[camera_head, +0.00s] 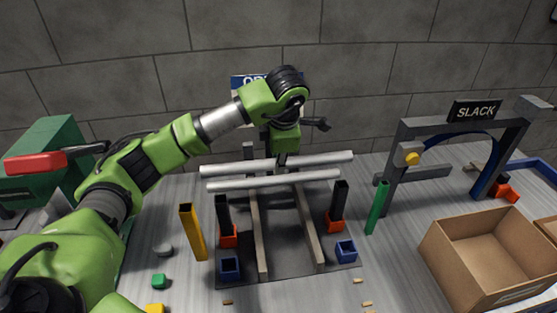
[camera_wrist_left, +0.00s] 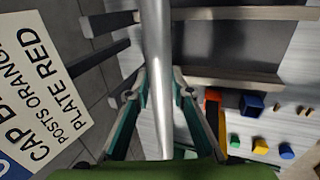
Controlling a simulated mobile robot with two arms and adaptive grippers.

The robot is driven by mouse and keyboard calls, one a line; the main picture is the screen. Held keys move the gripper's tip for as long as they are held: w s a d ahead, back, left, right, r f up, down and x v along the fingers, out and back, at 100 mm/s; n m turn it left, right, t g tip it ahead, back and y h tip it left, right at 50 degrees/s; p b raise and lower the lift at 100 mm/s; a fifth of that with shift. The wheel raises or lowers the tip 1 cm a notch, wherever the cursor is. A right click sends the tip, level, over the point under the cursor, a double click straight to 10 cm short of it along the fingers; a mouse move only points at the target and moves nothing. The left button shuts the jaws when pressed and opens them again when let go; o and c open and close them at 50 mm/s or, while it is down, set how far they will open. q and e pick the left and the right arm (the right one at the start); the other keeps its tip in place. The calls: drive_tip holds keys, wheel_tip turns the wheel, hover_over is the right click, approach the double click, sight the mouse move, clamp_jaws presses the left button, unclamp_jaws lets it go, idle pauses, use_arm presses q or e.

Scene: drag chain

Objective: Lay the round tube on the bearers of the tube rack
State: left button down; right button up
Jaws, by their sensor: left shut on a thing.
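Two pale bars lie across the picture, one above the other: the upper round tube (camera_head: 322,160) and a lower bar (camera_head: 235,184). My left gripper (camera_head: 281,161) reaches down from above and is shut on the upper round tube near its middle. The tube also shows between its fingers (camera_wrist_left: 162,105) in the left wrist view (camera_wrist_left: 157,50). Two long beams, the rack's bearers (camera_head: 262,235) (camera_head: 312,232), run front to back on a dark plate (camera_head: 285,265). The tube crosses above them. Contact with the bearers cannot be told. The lower bar is not distinguishable in the wrist view.
Dark posts in orange bases (camera_head: 228,236) (camera_head: 335,222) and blue blocks (camera_head: 230,268) (camera_head: 346,251) flank the bearers. A yellow post (camera_head: 192,232) and a green post (camera_head: 377,208) stand outside. A cardboard box (camera_head: 470,272) and the SLACK arch (camera_head: 461,125) are at right.

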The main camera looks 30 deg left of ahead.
use_arm(q)
drive_tip(key=shift+s+a+f+b, duration=0.1)
drive_tip(key=shift+f+b, duration=0.25)
drive_tip(key=shift+f, duration=0.2)
wheel_tip(320, 180, down, 9)
drive_tip(key=b, duration=0.5)
drive_tip(key=shift+r, duration=0.15)
drive_tip(key=c, duration=1.7)
unclamp_jaws()
drive_tip(key=v, duration=1.2)
